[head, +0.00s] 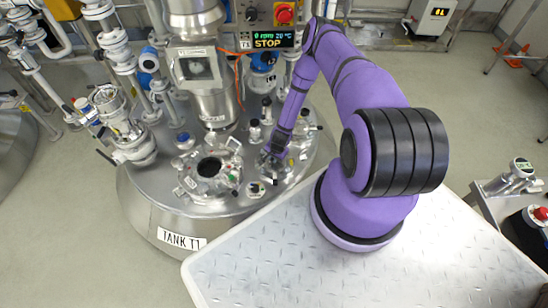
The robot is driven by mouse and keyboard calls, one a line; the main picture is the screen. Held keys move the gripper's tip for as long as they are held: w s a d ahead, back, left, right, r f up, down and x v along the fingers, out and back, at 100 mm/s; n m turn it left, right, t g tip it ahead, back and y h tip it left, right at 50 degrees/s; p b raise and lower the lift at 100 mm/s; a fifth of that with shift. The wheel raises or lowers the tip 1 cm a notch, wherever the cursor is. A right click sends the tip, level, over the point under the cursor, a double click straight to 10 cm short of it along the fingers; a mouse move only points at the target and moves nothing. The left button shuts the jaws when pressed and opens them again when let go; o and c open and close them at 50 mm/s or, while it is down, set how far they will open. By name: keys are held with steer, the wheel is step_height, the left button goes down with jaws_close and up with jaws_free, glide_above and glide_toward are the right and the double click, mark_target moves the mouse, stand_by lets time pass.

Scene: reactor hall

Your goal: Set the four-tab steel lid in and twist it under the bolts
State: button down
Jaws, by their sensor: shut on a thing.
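My gripper (275,153) is low over the right part of the tank top, at the end of my purple arm. It is shut on a small steel piece (268,163), which looks like the four-tab lid. The tabs are too small to make out, and the gripper partly covers the piece. I cannot tell whether it touches the tank fittings under it. An open round port (209,168) with a dark hole and clamp-like bolts around its rim is to the left of my gripper, apart from it.
The steel tank T1 (152,207) carries many fittings. A tall column with a sight window (198,69) rises behind the port. A small display reading STOP (268,41) hangs at the back. Pipes and valves (125,125) crowd the left. A side stand (515,180) is at right.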

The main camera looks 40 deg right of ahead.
steer(key=n, duration=0.3)
steer(key=shift+n+y, duration=0.3)
steer(key=shift+n, duration=0.1)
steer(key=c, duration=1.6)
jaws_free()
steer(key=shift+n, duration=0.3)
steer(key=o, duration=0.6)
steer(key=shift+c, duration=0.2)
steer(key=shift+w+a+v, duration=0.1)
steer(key=shift+w+v, duration=0.05)
steer(key=shift+v, duration=0.85)
steer(key=shift+w+a+v, duration=0.15)
steer(key=shift+w+v, duration=0.05)
steer(key=shift+v, duration=0.75)
steer(key=shift+w+a+v, duration=0.1)
steer(key=shift+w+v, duration=0.05)
steer(key=shift+v, duration=0.85)
steer(key=shift+r, duration=0.2)
